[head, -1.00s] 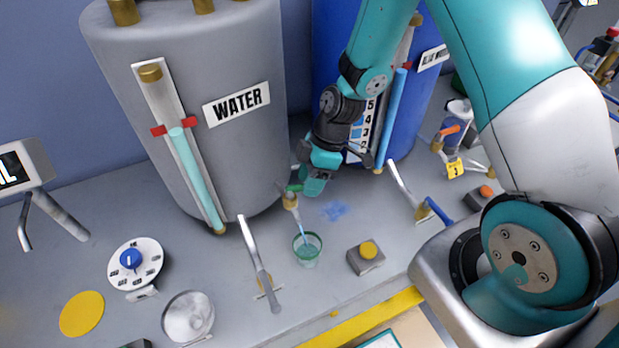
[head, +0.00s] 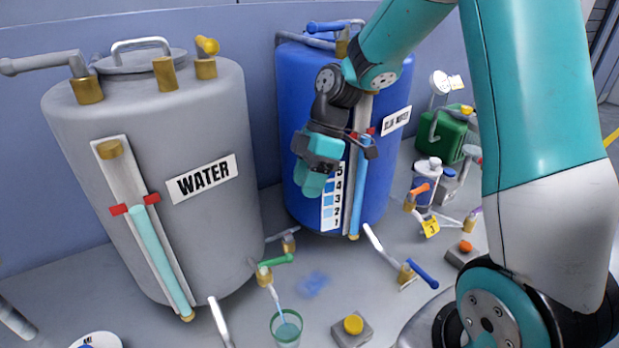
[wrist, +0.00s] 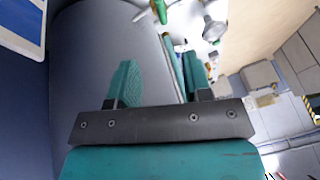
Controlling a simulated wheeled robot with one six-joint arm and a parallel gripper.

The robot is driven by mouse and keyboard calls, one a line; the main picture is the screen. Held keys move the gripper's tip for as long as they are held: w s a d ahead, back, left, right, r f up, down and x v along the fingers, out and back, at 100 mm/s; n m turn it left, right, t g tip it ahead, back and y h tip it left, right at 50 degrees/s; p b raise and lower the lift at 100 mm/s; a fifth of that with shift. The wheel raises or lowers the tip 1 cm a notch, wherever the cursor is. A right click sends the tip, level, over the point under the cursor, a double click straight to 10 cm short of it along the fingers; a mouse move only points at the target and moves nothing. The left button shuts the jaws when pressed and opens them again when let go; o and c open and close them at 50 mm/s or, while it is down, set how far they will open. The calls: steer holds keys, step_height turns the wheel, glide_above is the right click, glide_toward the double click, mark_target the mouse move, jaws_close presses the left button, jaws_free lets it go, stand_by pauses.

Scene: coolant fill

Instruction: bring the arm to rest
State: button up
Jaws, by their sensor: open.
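My gripper (head: 318,172) hangs in front of the blue tank (head: 298,120), to the right of the grey WATER tank (head: 190,130), above the bench. In the wrist view my gripper (wrist: 160,82) shows its two teal fingers apart, with nothing between them. The gap faces the curved grey tank. My teal and white arm arches from the lower right. A green-handled tap (head: 272,262) sits below and left of my gripper, apart from it. A thin pale-blue stream runs from that tap down into a clear green cup (head: 286,330), partly cut off by the lower edge.
A blue-handled tap (head: 412,272), a yellow button box (head: 352,328) and an orange button box (head: 464,250) stand on the bench. Bottles (head: 427,180) and a green canister (head: 445,133) stand at the right. A blue spill (head: 313,284) marks the bench.

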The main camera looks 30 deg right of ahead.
steer(key=shift+d+r, duration=0.25)
steer(key=shift+r, duration=0.3)
steer(key=s+a+r+m, duration=0.3)
steer(key=s+a, duration=0.3)
steer(key=s, duration=0.4)
steer(key=s+a+r+m+t+b, duration=0.1)
steer(key=s+a+r+m, duration=0.2)
steer(key=s, duration=0.6)
steer(key=a+m, duration=0.2)
steer(key=a, duration=0.1)
steer(key=shift+s+a+h, duration=0.3)
steer(key=shift+s+a, duration=0.05)
steer(key=shift+w, duration=0.1)
stand_by(0.5)
